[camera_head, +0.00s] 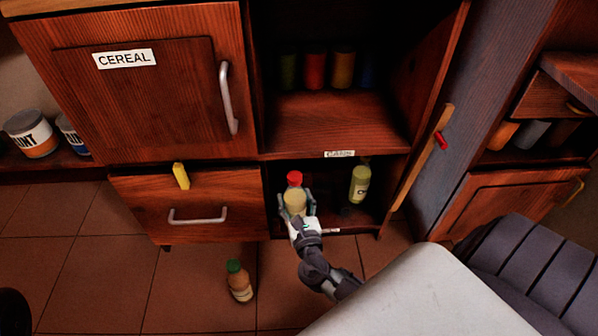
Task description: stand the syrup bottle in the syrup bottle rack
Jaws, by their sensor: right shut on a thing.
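A bottle with a red cap and pale yellow body (295,199), which I take to be the syrup bottle, is upright in my right gripper (297,207). The gripper's fingers are shut around its sides. The gripper and bottle are at the front opening of the cabinet's lower compartment. A yellow-green bottle (359,186) stands inside that compartment to the right, apart from the held bottle. I cannot make out a separate rack; the compartment's dark inside and my gripper hide much of its floor. My left gripper is not in view.
A cereal cupboard door (140,100) and a drawer (200,200) with a yellow item (181,176) are to the left. Several jars (315,70) stand on the upper shelf. An open door (420,160) borders the compartment's right.

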